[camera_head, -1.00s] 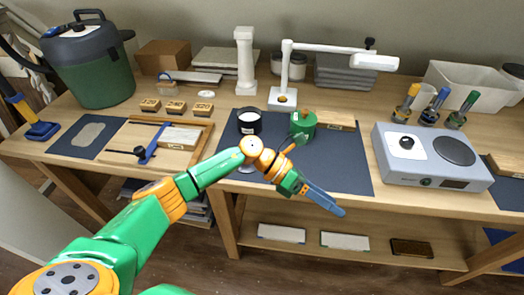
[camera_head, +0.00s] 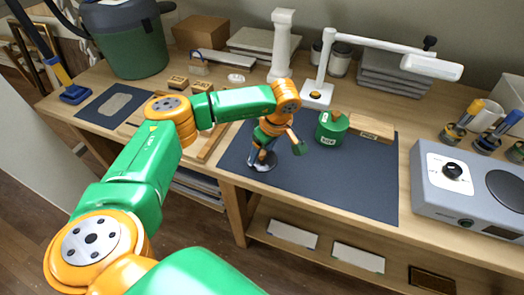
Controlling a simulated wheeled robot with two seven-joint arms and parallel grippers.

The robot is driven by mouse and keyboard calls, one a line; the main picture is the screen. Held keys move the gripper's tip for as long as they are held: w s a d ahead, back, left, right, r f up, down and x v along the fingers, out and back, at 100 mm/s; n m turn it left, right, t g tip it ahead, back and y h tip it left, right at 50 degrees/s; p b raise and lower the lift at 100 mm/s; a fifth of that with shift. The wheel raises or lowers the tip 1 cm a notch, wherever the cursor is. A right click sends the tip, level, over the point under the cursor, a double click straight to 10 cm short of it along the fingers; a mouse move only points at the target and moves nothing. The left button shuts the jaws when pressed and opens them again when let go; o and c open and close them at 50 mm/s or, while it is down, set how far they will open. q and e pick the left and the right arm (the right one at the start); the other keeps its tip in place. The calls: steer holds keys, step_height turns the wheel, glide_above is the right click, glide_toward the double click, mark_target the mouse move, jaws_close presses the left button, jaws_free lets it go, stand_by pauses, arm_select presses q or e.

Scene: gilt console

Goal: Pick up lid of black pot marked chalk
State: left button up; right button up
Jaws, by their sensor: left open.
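A small round grey lid with a dark knob (camera_head: 264,166) appears to lie on the dark mat (camera_head: 340,178) near its front edge, partly covered by my left gripper. My left gripper (camera_head: 275,152) points down over it, open, with a blue finger at its left and a green finger at its right. I cannot tell whether the fingers touch the knob. The black pot is hidden behind my left arm and gripper. A green pot (camera_head: 331,128) with a pale label and an orange-brown top stands to the right. My right gripper is out of view.
A wooden block (camera_head: 372,129) lies beside the green pot. A white lamp (camera_head: 320,92) and a white column (camera_head: 282,45) stand behind. A grey hotplate unit (camera_head: 470,190) is at the right. The mat's front right is clear.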

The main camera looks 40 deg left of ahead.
arm_select(q)
jaws_close()
steer(key=shift+r, duration=0.1)
